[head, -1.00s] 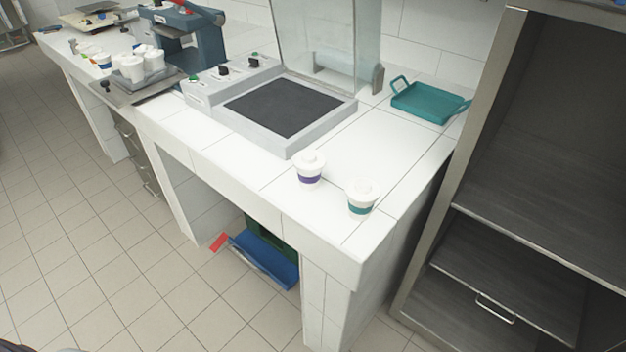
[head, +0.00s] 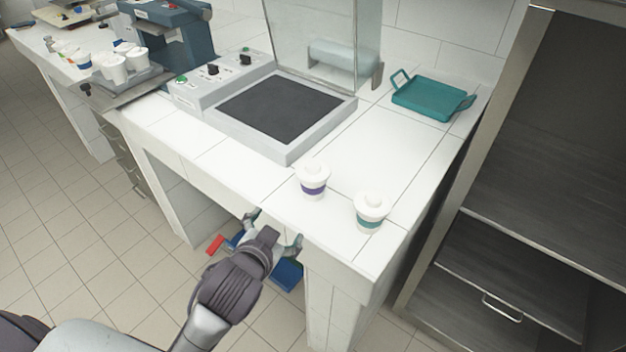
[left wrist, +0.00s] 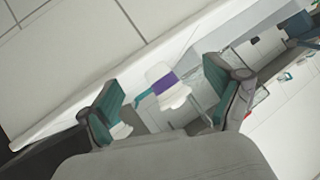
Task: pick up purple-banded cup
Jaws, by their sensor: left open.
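The purple-banded cup (head: 313,181) is white with a white lid and stands upright on the white tiled counter (head: 375,150), near its front edge. My left gripper (head: 274,229) is open and empty, in front of the counter edge, to the lower left of the cup and apart from it in the head view. In the left wrist view the purple-banded cup (left wrist: 165,84) appears between and beyond the open fingers (left wrist: 172,108). My right gripper is not in view.
A teal-banded cup (head: 370,212) stands close to the right of the purple-banded one. A sealing machine with a dark pad (head: 280,108) is behind to the left, and a teal tray (head: 432,97) is at the back right. A metal cabinet (head: 540,170) stands at right.

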